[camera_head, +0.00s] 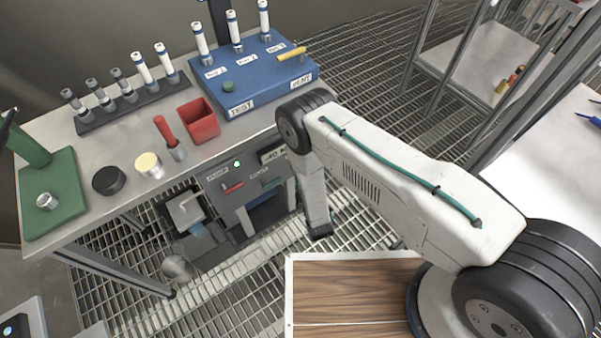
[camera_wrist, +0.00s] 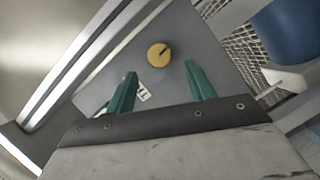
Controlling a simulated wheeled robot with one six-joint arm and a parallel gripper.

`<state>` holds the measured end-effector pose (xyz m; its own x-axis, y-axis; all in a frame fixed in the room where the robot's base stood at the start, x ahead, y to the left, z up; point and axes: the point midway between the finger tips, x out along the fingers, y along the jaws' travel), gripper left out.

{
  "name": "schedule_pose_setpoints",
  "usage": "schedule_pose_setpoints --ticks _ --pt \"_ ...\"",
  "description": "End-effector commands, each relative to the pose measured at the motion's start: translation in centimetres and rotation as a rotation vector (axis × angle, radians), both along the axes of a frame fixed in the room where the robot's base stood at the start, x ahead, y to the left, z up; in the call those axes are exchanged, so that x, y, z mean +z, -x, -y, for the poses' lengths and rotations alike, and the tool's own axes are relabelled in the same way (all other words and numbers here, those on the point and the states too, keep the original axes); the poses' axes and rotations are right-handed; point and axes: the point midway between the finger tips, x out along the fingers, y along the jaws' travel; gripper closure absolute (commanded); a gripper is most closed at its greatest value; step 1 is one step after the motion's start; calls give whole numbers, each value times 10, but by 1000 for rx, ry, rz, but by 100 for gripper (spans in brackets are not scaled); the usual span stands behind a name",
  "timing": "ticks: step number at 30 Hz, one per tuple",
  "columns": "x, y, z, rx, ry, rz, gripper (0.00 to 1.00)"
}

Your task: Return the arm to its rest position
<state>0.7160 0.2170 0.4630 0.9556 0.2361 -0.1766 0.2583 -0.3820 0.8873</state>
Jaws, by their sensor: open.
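My white arm (camera_head: 400,180) reaches in from the right in the head view. It bends at a dark elbow joint, and its forearm (camera_head: 313,190) hangs down in front of the workbench. The gripper fingers cannot be made out in the head view. In the wrist view my gripper (camera_wrist: 160,72) shows two green fingers standing wide apart with nothing between them. A round yellow knob (camera_wrist: 158,54) with a dark mark sits on a grey surface beyond the fingertips, apart from them. A small white label, partly covered by the left finger, lies below it.
The workbench (camera_head: 225,150) holds a blue test stand (camera_head: 262,88), a tube rack (camera_head: 135,105), a red bin (camera_head: 199,120) and a green plate (camera_head: 60,190). A control panel (camera_head: 232,185) fronts it. A wooden-topped surface (camera_head: 350,290) lies below the arm. A shelf frame (camera_head: 460,70) stands back right.

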Motion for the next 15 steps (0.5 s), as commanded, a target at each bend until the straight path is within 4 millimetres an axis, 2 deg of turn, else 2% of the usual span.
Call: schedule_pose_setpoints --ticks 3,6,15 --pt "2 15 3 2 1 -1 46" --pt "4 20 5 0 0 -1 46" --pt "4 21 5 0 0 0 46"
